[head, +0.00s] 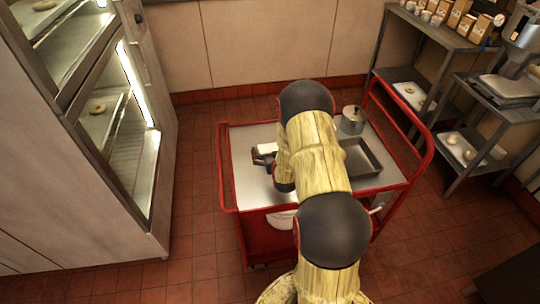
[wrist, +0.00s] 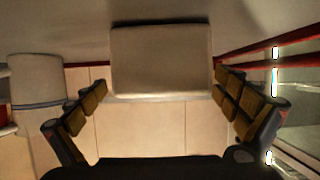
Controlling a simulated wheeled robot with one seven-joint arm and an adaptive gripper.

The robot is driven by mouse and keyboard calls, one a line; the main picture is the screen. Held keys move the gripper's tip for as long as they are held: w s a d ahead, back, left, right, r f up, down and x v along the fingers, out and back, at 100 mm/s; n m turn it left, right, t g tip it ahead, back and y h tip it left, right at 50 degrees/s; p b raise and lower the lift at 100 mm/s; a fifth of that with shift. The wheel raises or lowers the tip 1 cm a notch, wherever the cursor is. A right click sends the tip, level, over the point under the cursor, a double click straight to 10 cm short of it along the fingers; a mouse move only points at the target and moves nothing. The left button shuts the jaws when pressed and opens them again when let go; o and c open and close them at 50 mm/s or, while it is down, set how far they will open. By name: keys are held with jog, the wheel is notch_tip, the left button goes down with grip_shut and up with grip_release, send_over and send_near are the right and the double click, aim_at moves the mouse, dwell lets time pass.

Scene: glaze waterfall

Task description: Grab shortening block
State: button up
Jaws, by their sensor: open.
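The shortening block, a pale block (head: 267,148), lies on the light top of a red cart (head: 248,190) in the head view. My gripper (head: 263,160) is at the block, partly hidden by my arm. In the wrist view the block (wrist: 162,60) shows large between the two fingers of my gripper (wrist: 160,84). The fingers are spread wide, one on each side, with a narrow gap at the right fingertip and a gap at the left. I cannot tell how deep the block sits between them.
A grey metal pan (head: 362,158) and a lidded metal pot (head: 353,120) stand on the cart's right part. Red rails edge the cart. A lit glass cabinet (head: 130,150) stands at left. Metal shelves (head: 425,85) with goods stand at right.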

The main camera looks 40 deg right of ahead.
jog(key=b+x, duration=0.2)
jog(key=x, duration=0.3)
jog(key=shift+a, duration=0.1)
jog(key=shift+r, duration=0.15)
jog(key=shift+c, duration=0.5)
